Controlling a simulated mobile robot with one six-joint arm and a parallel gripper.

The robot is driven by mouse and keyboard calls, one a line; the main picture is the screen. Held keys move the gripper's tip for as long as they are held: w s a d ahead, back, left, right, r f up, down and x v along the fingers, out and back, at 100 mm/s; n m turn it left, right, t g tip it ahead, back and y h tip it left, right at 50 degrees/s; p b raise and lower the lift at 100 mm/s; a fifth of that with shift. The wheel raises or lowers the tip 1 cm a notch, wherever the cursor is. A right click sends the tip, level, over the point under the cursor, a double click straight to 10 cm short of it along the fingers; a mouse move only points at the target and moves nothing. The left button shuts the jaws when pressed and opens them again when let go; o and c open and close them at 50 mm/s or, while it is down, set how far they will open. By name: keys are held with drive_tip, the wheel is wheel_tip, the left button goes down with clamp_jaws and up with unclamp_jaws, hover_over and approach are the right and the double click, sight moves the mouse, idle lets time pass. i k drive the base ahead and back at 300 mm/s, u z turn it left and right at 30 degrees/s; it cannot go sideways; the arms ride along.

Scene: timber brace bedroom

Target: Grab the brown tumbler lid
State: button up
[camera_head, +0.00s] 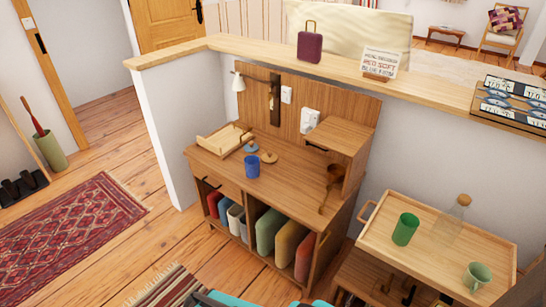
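A small round tan-brown lid (269,157) lies flat on the wooden desk (215,165), just behind and to the right of a blue tumbler (252,167). A similar small blue-grey disc (251,147) lies to its left, behind the tumbler. Both discs are small in the picture, so fine detail is hard to tell. The brown lid appears uncovered. My gripper is not in view.
A wooden tray (222,140) sits at the desk's left, and a raised wooden box (340,136) at its right. A dark brown ladle-like thing (333,178) stands by the box.

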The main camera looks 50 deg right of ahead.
sight(268, 157)
drive_tip(key=u, duration=0.1)
drive_tip(key=i, duration=0.95)
drive_tip(key=z, duration=0.1)
